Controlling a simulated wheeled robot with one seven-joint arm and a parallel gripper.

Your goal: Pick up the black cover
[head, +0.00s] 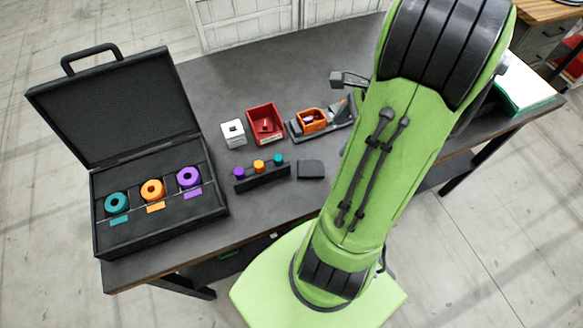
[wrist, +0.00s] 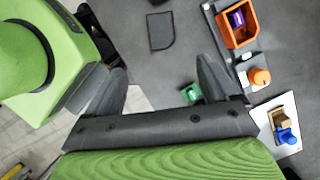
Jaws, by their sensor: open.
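The black cover (head: 311,169) is a small flat dark piece with a rounded corner. It lies on the dark table just right of the peg rack in the head view. It also shows near the top middle of the wrist view (wrist: 161,30). My gripper (wrist: 163,80) is open, with nothing between its fingers. In the wrist view the cover lies beyond the fingertips, roughly centred between them and apart from them. In the head view my arm stands on the right, and I cannot clearly make out the fingers there.
A black rack (head: 262,177) with purple, orange and teal pegs is left of the cover. Behind are a white cube (head: 233,133), a red bin (head: 266,124) and an orange box (head: 312,121) on a grey fixture. An open black case (head: 160,226) with coloured rings fills the left.

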